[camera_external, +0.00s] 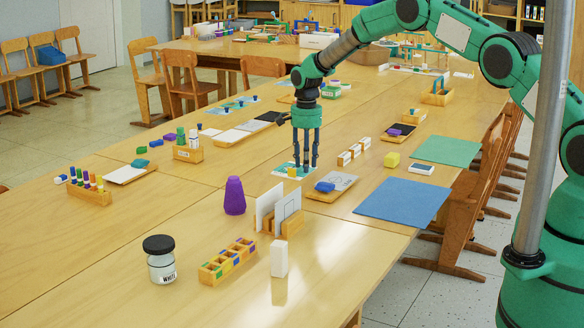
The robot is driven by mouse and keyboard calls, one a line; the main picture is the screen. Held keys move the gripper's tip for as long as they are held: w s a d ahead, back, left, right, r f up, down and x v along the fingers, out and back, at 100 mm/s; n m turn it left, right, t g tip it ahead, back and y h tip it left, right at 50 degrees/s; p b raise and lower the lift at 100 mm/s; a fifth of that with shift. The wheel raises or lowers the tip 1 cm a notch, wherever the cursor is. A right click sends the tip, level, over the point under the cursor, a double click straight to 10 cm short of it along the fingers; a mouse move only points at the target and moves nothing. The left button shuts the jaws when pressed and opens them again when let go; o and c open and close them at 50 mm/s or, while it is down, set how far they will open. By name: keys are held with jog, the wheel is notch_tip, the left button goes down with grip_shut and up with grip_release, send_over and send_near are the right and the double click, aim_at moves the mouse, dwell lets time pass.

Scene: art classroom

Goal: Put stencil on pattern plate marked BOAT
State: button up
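My gripper (305,166) points straight down over the middle of the long table. Its slim dark fingers hang apart, with nothing visible held between them. Just below the fingertips lies a small white-and-teal plate (281,175) with a yellow knob or block (292,171) on it, partly covered by the fingers. I cannot tell whether the fingertips touch it. A similar teal-and-white plate (233,107) with blue knobs lies farther back. No BOAT marking can be read, and I cannot tell which piece is the stencil.
Close by are a wooden tray (347,196) with a blue block, a purple bottle (234,196) and an upright card holder (293,224). A blue mat (402,201) and a green mat (446,151) lie right. A lidded jar (161,262) stands at front left.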

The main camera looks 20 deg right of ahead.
jog(key=shift+r, duration=0.1)
notch_tip(320, 180, up, 12)
jog(key=p, duration=0.2)
jog(key=shift+p, duration=0.3)
dwell(0.8)
